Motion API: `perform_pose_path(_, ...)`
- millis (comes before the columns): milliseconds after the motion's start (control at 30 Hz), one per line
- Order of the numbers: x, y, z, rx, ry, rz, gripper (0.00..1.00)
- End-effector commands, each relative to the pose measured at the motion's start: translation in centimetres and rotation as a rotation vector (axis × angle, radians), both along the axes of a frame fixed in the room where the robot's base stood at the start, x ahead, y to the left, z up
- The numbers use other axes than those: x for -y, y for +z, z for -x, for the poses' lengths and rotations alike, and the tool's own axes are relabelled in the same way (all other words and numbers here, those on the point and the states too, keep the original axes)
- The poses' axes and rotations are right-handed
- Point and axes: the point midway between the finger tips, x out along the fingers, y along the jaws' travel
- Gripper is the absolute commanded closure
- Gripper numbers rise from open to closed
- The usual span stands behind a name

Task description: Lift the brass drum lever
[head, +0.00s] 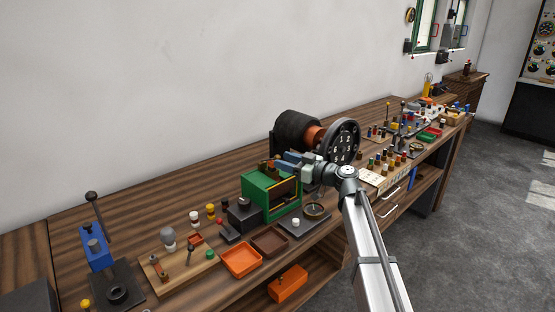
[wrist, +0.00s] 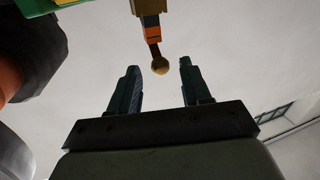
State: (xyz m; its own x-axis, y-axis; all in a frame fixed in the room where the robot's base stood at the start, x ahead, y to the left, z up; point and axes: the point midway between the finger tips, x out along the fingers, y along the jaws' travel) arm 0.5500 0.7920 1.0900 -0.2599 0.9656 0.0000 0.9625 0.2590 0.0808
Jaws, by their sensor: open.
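The brass drum lever shows in the wrist view as a round brass knob (wrist: 160,66) on a dark and orange stem, below a brass block (wrist: 148,7). My gripper (wrist: 159,68) is open. In the picture the knob lies between its two fingertips, touching neither; its depth relative to them is hard to tell. In the head view my gripper (head: 281,160) is over the top of the green housing (head: 258,198), beside the dark drum (head: 294,128). The lever is small and mostly hidden there.
A black disc with white marks (head: 342,144) stands right behind my gripper. Orange tray (head: 240,260), brown tray (head: 269,240) and a blue lever stand (head: 92,246) are on the wooden bench to the left. Several small knobs crowd the bench at right. The air above is clear.

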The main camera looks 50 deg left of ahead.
Motion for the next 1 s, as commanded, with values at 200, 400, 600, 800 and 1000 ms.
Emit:
perform_pose_path(200,-2.6,0.0,0.6,0.000,0.000,0.000,0.52)
perform_pose_path(400,-3.5,0.0,0.9,0.000,0.000,0.000,0.52)
perform_pose_path(600,-3.5,0.0,1.0,0.000,-0.001,0.000,0.52)
perform_pose_path(800,-3.5,0.0,1.0,0.000,0.000,0.000,0.63)
perform_pose_path(1000,-3.5,0.0,1.0,0.000,0.000,0.000,0.82)
